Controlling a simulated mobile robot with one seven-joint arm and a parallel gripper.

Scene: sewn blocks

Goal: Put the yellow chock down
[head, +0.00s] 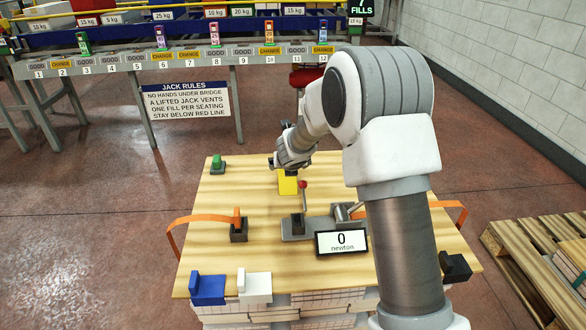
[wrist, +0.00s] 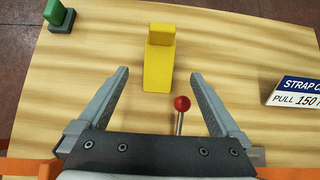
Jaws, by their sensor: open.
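The yellow chock (wrist: 158,66) stands on the wooden board, ahead of my gripper and between the lines of its two fingers in the wrist view. In the head view the chock (head: 287,184) shows just below my gripper (head: 291,163), which covers part of it. My gripper (wrist: 162,82) is open, its fingers spread wide apart with nothing held. A gap shows between each finger and the chock, and the chock rests by itself on the board.
A red-knobbed lever (wrist: 181,104) rises close to my right finger. A green chock (head: 217,164) is at the board's far left; blue (head: 208,289) and white (head: 255,287) chocks are at its front left. A newton display (head: 341,242) and orange straps (head: 200,217) lie nearer.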

